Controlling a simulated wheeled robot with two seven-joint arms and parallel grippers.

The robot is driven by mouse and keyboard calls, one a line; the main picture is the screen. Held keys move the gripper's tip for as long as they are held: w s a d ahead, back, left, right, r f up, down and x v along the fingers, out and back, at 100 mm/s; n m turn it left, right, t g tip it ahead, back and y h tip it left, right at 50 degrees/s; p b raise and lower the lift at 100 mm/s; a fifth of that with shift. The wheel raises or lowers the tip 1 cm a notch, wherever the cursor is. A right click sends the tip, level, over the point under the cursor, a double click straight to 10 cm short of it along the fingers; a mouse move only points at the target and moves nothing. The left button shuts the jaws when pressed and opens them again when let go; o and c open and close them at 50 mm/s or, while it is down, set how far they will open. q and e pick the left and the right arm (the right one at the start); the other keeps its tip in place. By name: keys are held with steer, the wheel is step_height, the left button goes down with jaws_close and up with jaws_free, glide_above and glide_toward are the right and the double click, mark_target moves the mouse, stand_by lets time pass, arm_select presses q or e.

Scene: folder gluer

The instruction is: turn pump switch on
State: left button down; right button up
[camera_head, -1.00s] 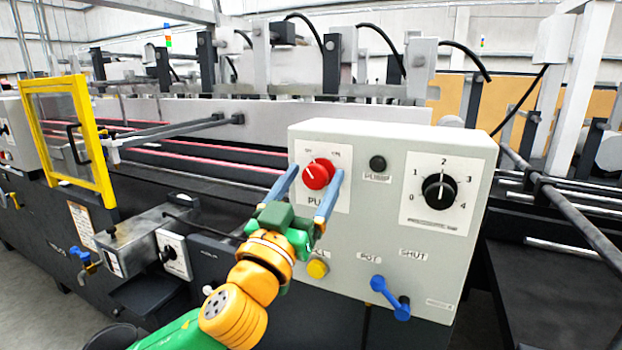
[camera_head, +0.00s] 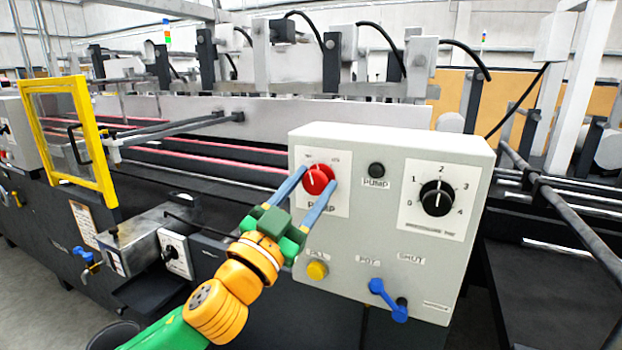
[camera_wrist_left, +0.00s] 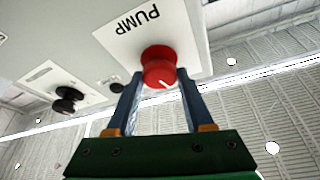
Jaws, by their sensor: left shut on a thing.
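The pump switch is a red round knob (camera_head: 318,182) on a white label marked PUMP, at the upper left of the grey control box's front. Its white pointer line is close to upright, between the marks at the label's two upper corners. My left gripper (camera_head: 317,178) has one blue finger on each side of the knob and is shut on it. In the left wrist view the red knob (camera_wrist_left: 158,66) sits between the fingertips, with its white mark showing. My right gripper is not in view.
The grey box (camera_head: 340,245) also bears a black pump button (camera_head: 376,170), a black dial (camera_head: 436,198), a yellow button (camera_head: 317,270) and a blue lever (camera_head: 388,299). A yellow-framed guard (camera_head: 108,180) stands at left. The space before the box's right half is clear.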

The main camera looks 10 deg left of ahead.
arm_select(q)
steer(key=m+g+h+p, duration=0.1)
steer(key=m+p, duration=0.2)
steer(key=m+g+h+p, duration=0.1)
steer(key=m+p, duration=0.2)
steer(key=m+g+p, duration=0.1)
steer(key=m+p, duration=0.2)
steer(key=m, duration=0.1)
steer(key=shift+r+g+h, duration=0.3)
steer(key=shift+r+h, duration=0.05)
steer(key=shift+h, duration=0.05)
steer(key=shift+f+m+g+p, duration=0.15)
steer(key=shift+m+g+p, duration=0.25)
steer(key=shift+m+p, duration=0.8)
steer(key=shift+f+p, duration=0.1)
steer(key=shift+p, duration=0.2)
steer(key=shift+m, duration=0.3)
steer(key=shift+c, duration=1.4)
jaws_free()
steer(key=shift+a+f, duration=0.1)
